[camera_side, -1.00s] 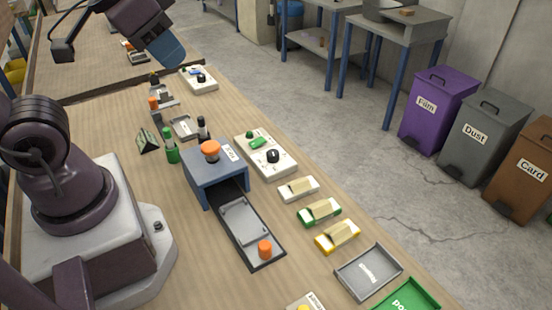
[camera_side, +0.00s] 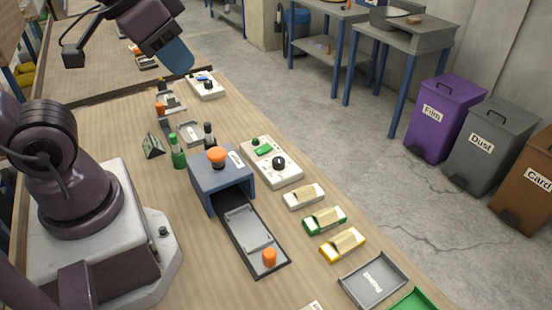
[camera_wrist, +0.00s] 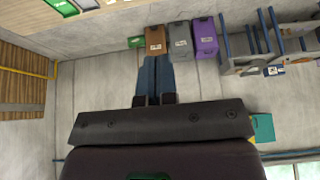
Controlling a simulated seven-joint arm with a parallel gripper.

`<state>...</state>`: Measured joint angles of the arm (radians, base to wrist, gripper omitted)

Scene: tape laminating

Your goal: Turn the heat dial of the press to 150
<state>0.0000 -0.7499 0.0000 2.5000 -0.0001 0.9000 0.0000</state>
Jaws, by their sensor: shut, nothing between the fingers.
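The blue-grey press (camera_side: 222,178) with an orange knob on top stands mid-bench. Beside it on the right is a white control box (camera_side: 290,176) with a black dial (camera_side: 279,163), a green button and a small green display. Another white box (camera_side: 207,92) with a dark dial stands farther back. The dial scales are too small to read, and I cannot tell which dial sets the heat.
A sliding tray (camera_side: 247,232) with an orange knob (camera_side: 269,257) extends from the press. Bottles (camera_side: 178,152) stand left of it. Several coloured blocks (camera_side: 324,220) and a grey tray (camera_side: 372,280) line the right edge. Bins (camera_side: 443,118) stand on the floor.

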